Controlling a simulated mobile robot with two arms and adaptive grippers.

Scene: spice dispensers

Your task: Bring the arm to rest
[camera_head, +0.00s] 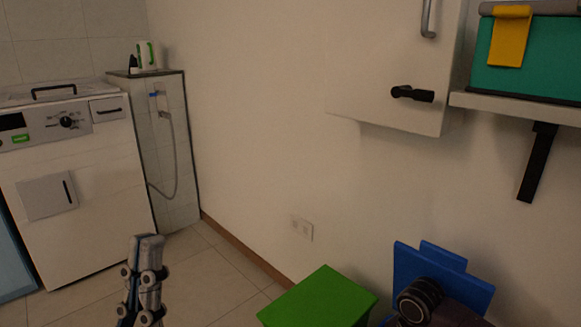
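My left gripper (148,243) rises from the bottom edge, left of the middle, with its grey fingertips pointing up. Its two fingers lie side by side with no gap seen between them, and nothing shows in their grasp. The gripper appears in front of the tiled floor, apart from the furniture. The rest of my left arm is below the frame.
A white washing machine (105,185) and a tiled pillar (178,140) stand at the left. A green box (320,300) and blue panels (445,272) are at the lower right. A white cabinet (385,60) and a shelf (500,105) hang on the right wall.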

